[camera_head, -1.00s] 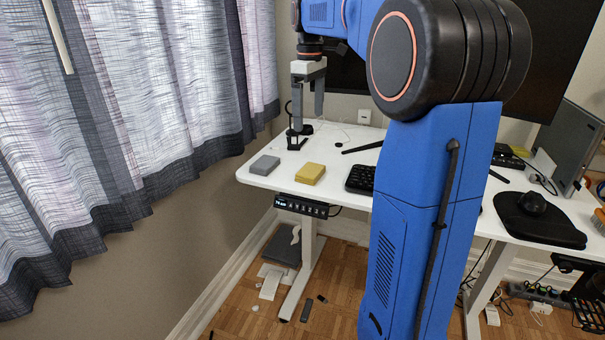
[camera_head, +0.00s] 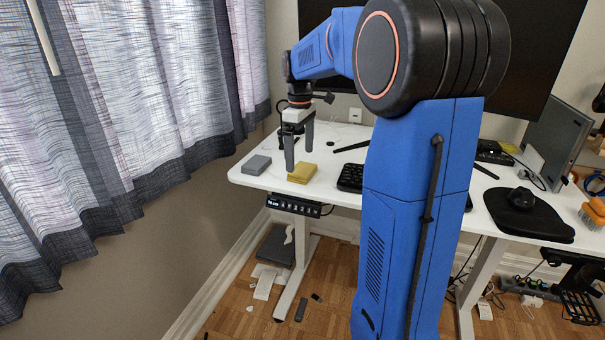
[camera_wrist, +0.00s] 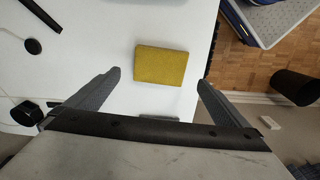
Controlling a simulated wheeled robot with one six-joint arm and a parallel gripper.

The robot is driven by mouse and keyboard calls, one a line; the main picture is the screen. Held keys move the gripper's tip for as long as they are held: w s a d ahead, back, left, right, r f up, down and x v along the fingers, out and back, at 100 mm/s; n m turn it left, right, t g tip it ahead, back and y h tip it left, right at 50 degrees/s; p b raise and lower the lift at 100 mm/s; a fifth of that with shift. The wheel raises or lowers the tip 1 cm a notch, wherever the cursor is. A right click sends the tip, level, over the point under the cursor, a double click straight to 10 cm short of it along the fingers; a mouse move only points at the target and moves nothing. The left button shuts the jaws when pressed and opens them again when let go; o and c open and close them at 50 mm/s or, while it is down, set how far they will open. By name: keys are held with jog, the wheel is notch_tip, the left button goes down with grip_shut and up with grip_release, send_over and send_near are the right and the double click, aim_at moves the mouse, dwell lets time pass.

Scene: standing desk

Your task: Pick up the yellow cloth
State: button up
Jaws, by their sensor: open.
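The yellow cloth (camera_head: 303,173) is a folded block lying flat on the white desk near its left front edge. It also shows in the wrist view (camera_wrist: 161,66), ahead of the fingers and roughly centred between them. My gripper (camera_head: 299,160) is open and empty, fingers pointing down, above the desk beside and partly in front of the cloth. In the wrist view my gripper (camera_wrist: 160,82) has its two grey fingers spread wider than the cloth. I see no contact between fingers and cloth.
A grey folded block (camera_head: 256,165) lies left of the cloth, near the desk (camera_head: 335,200) edge. A mouse on a black pad (camera_head: 545,222) is far right. The curtain (camera_head: 150,90) hangs at the left.

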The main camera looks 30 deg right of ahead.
aim_at(300, 169)
jog(key=shift+f, duration=2.2)
jog(key=c, duration=1.1)
notch_tip(300, 169, up, 10)
jog(key=shift+r, duration=0.1)
jog(key=o, duration=0.4)
jog(key=c, duration=0.3)
